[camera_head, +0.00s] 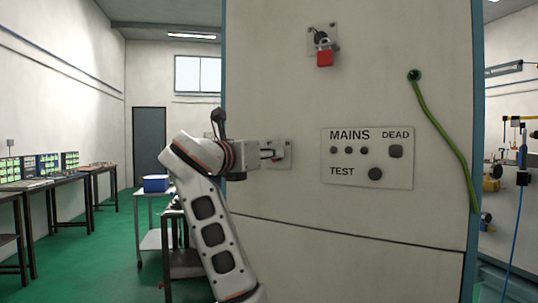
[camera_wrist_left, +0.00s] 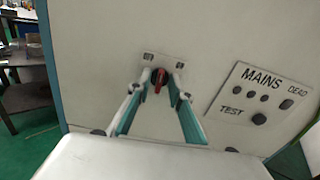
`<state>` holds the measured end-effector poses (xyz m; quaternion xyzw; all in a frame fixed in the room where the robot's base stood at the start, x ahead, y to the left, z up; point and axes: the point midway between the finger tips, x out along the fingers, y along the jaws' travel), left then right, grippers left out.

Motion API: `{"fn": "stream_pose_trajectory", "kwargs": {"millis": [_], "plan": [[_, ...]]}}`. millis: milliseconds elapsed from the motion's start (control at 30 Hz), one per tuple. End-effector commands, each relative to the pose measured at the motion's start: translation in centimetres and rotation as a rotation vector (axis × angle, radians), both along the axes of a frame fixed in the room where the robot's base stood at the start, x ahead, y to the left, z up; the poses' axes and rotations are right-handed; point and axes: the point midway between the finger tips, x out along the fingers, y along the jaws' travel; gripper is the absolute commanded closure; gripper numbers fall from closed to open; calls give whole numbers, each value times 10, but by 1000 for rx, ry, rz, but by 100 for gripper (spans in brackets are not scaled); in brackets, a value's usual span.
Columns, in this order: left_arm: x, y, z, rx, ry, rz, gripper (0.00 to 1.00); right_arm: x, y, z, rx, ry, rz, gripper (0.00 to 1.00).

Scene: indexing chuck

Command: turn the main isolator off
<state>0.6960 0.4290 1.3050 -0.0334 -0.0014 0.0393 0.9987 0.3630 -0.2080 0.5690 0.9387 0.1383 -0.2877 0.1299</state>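A rotary switch (camera_wrist_left: 160,80) with a red handle on a dark round base sits on a light square plate on the cabinet face, apparently the main isolator; its handle points roughly up and down in the left wrist view. In the head view its plate (camera_head: 285,152) shows just beyond my left gripper (camera_head: 270,154), which hides the handle. In the left wrist view my left gripper (camera_wrist_left: 161,88) is open, its fingertips either side of the handle. I cannot tell whether they touch it. My right gripper is in neither view.
A red padlock-like block (camera_head: 324,58) hangs from a fitting higher on the cabinet (camera_head: 270,80). To the right is a MAINS, DEAD and TEST panel (camera_head: 367,158); a green cable (camera_head: 440,125) hangs further right. Benches (camera_head: 60,185) and a trolley stand left.

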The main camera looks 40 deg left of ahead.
Motion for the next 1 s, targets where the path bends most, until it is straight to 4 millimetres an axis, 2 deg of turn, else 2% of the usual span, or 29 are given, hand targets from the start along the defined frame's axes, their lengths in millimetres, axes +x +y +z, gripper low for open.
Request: {"fn": "stream_pose_trajectory", "kwargs": {"millis": [33,67,333,700,1000], "plan": [[0,0,0,0,0,0,95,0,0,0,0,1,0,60],[0,0,0,0,0,0,100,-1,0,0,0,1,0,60],[0,0,1,-29,-2,-1,100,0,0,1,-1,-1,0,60],[-1,2,0,-419,-34,-2,100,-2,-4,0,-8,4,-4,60],[0,2,-1,-475,-37,-1,100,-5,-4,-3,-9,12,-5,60]]}}
